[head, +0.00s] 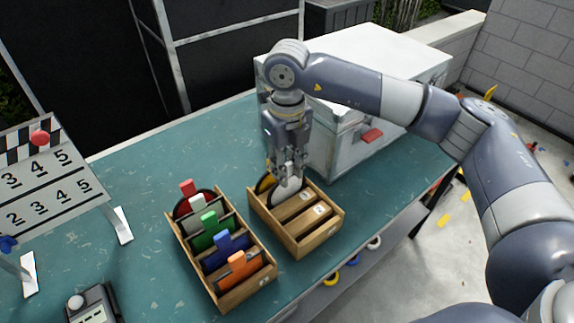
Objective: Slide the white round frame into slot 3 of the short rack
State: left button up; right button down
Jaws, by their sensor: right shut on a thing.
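The short rack (326,228) is an open wooden box on the teal table, with small white number labels on its dividers. My right gripper (288,172) points down over its back end and is shut on the white round frame (287,190). The frame's lower part is hidden by the rack; I cannot tell which slot it is over or in, or how deep it sits. The front slots of the short rack look empty. My left gripper is not in view.
A longer wooden rack (247,291) to the left holds several frames with red, white, green, blue and orange tabs. A grey metal case (345,140) stands close behind my right gripper. A numbered board (45,180) stands at the left. The table's back left is clear.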

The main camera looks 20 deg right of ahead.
jog(key=shift+f+b, duration=0.75)
jog(key=shift+f, duration=0.2)
jog(key=c, duration=1.2)
grip_release()
jog(key=shift+c, duration=0.2)
jog(key=shift+r, duration=0.1)
notch_tip(320, 180, up, 12)
